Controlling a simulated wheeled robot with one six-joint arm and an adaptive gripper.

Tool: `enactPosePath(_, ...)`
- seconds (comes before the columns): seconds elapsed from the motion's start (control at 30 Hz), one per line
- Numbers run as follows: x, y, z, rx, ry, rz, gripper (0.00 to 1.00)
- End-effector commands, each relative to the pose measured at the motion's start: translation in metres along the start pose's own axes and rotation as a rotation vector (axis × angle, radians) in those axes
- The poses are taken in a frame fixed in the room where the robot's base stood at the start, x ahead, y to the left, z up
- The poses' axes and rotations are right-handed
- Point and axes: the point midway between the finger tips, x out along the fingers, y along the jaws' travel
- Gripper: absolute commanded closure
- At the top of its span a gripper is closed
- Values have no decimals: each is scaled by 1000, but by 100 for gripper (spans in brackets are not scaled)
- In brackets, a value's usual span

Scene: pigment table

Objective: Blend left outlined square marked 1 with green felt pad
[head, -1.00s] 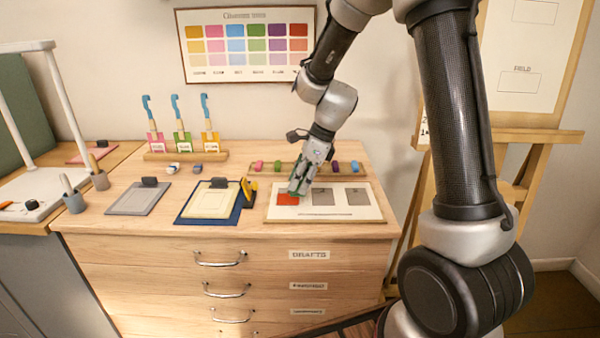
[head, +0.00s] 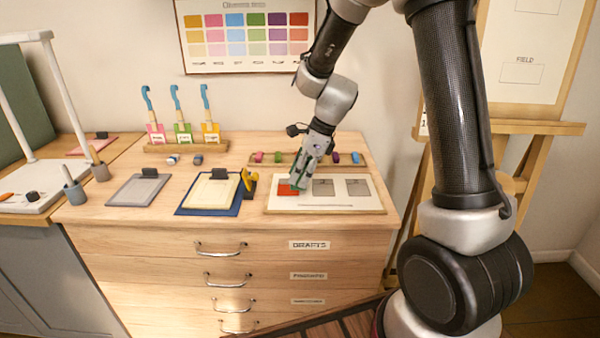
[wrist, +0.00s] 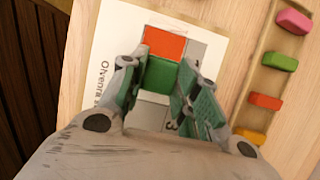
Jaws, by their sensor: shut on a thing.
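My gripper (head: 299,183) is shut on the green felt pad (wrist: 160,75), which shows between the fingers in the wrist view. The pad is over the card (head: 325,206) at the left outlined square (head: 287,189), which is filled red-orange. The red area also shows in the wrist view (wrist: 165,43), just above the pad. I cannot tell whether the pad touches the card. The middle square (head: 323,188) and right square (head: 358,188) are grey. The mark 1 is not legible, and the gripper hides part of the left square.
A rack (wrist: 265,60) with several coloured blocks lies behind the card. A cream board on a blue sheet (head: 236,207), with a yellow item (head: 250,184) at its edge, and a grey clipboard (head: 138,190) lie to the left. Bare wood shows between them.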

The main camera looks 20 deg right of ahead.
Motion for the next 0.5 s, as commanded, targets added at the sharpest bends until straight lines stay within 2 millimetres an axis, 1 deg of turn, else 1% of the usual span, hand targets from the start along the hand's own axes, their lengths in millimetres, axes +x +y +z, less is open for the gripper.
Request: enactPosePath(0.5,10,0,-4,2,0,0,88)
